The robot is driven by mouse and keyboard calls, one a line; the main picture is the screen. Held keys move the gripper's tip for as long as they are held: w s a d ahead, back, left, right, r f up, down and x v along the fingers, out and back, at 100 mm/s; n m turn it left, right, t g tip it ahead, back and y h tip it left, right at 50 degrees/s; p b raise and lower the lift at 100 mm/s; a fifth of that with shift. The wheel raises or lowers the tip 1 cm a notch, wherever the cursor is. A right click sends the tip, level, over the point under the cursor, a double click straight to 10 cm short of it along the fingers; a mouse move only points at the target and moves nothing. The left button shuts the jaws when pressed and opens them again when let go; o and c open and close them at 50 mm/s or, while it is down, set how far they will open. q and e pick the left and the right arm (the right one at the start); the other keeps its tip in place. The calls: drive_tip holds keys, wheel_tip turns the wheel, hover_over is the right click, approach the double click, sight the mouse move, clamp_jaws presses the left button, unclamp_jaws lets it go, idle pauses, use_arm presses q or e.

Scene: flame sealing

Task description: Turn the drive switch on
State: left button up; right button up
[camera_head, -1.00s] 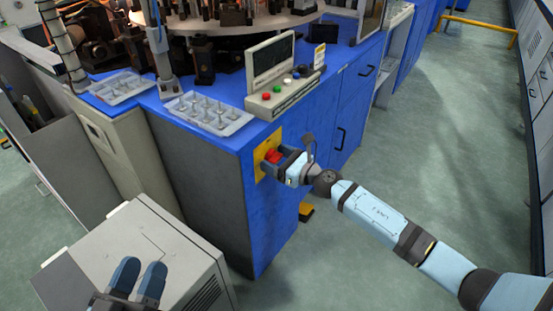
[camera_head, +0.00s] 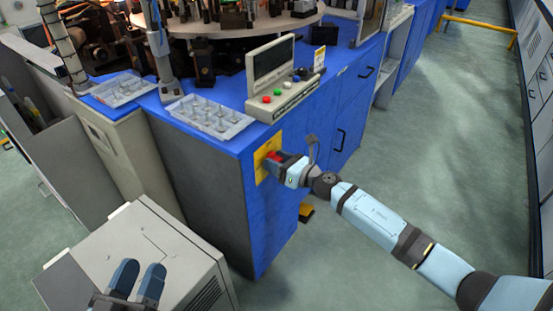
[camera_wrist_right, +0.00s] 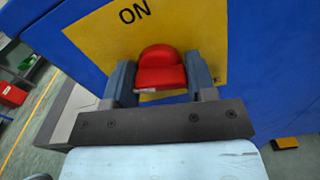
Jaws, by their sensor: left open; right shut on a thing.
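The drive switch is a red knob (camera_wrist_right: 161,70) on a yellow plate (camera_wrist_right: 90,32) marked "ON". The plate is on the side of the blue cabinet (camera_head: 222,190). In the right wrist view, my right gripper (camera_wrist_right: 162,78) has one finger on each side of the red knob and is shut on it. In the head view the red knob (camera_head: 272,157) shows at the tip of my right gripper (camera_head: 276,162), partly covered by it. My left gripper (camera_head: 136,280) is open and empty above the grey box at the lower left.
A control panel (camera_head: 283,92) with coloured buttons and a screen stands on the cabinet top. Trays of small parts (camera_head: 208,118) lie beside it. A grey box (camera_head: 150,245) stands at the lower left. The floor to the right is clear.

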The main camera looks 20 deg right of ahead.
drive_tip(key=m+p, duration=0.2)
drive_tip(key=m, duration=0.2)
drive_tip(key=shift+r+m, duration=0.15)
drive_tip(key=shift+m, duration=0.15)
drive_tip(key=m+p, duration=0.4)
drive_tip(key=m, duration=0.1)
drive_tip(key=shift+m+p, duration=0.35)
drive_tip(key=shift+m, duration=0.35)
drive_tip(key=m+p, duration=0.2)
drive_tip(key=m, duration=0.1)
use_arm(q)
drive_tip(key=s+a+f+g+y, duration=0.1)
drive_tip(key=a+f+g+y, duration=0.1)
drive_tip(key=f, duration=0.3)
drive_tip(key=s+a+f+g+y, duration=0.1)
drive_tip(key=a+f+g+y, duration=0.2)
drive_tip(key=f, duration=0.3)
drive_tip(key=shift+s+a+f+g+p, duration=0.25)
drive_tip(key=shift+g+p, duration=0.15)
drive_tip(key=shift+g, duration=0.1)
use_arm(e)
drive_tip(key=shift+f+m, duration=0.2)
drive_tip(key=shift+m, duration=0.6)
drive_tip(key=o, duration=0.9)
drive_tip(key=shift+o, duration=0.2)
drive_tip(key=shift+d, duration=0.1)
